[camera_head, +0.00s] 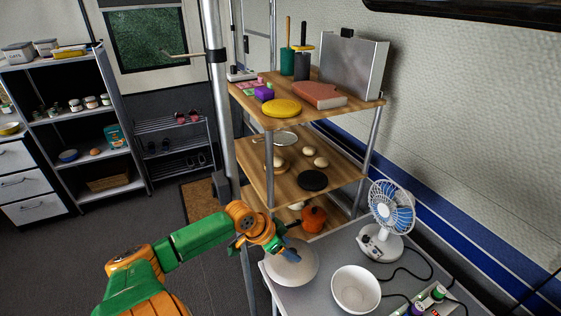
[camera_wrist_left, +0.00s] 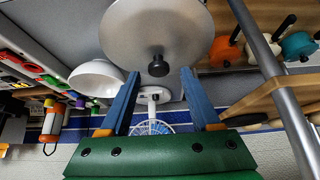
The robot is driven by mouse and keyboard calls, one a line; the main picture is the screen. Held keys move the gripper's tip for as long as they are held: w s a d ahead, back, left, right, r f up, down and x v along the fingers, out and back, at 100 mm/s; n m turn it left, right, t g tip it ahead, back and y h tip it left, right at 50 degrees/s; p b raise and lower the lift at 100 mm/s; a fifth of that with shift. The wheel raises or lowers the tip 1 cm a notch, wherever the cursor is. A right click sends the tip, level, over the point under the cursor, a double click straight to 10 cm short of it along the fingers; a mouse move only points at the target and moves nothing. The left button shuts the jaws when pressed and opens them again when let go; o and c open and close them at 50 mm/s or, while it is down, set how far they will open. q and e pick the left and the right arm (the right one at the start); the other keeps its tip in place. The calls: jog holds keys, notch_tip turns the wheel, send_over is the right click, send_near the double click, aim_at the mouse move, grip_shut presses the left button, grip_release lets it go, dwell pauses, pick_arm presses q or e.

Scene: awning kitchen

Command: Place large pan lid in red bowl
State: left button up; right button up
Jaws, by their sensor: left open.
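The large pan lid (camera_head: 296,270) is a pale grey disc at the left end of the grey table. In the left wrist view the lid (camera_wrist_left: 190,28) shows its black knob (camera_wrist_left: 158,67). My left gripper (camera_head: 279,248) is over the lid's far left part and hides some of it. In the left wrist view my left gripper (camera_wrist_left: 160,74) is open, with the knob appearing between its blue fingertips; contact cannot be told. A white bowl (camera_head: 356,290) stands on the table right of the lid and is empty. I see no red bowl. My right gripper is out of view.
A white and blue fan (camera_head: 391,212) stands behind the bowl, with cables along the table. A power strip with colored plugs (camera_head: 428,303) lies at the right. A wooden shelf unit (camera_head: 335,178) with a metal post borders the table's far side; an orange pot (camera_head: 313,218) sits low on it.

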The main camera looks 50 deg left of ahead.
pick_arm(q)
jog(key=p+v, duration=0.3)
jog(key=v, duration=0.8)
jog(key=shift+s+r, duration=0.2)
jog(key=shift+r, duration=0.1)
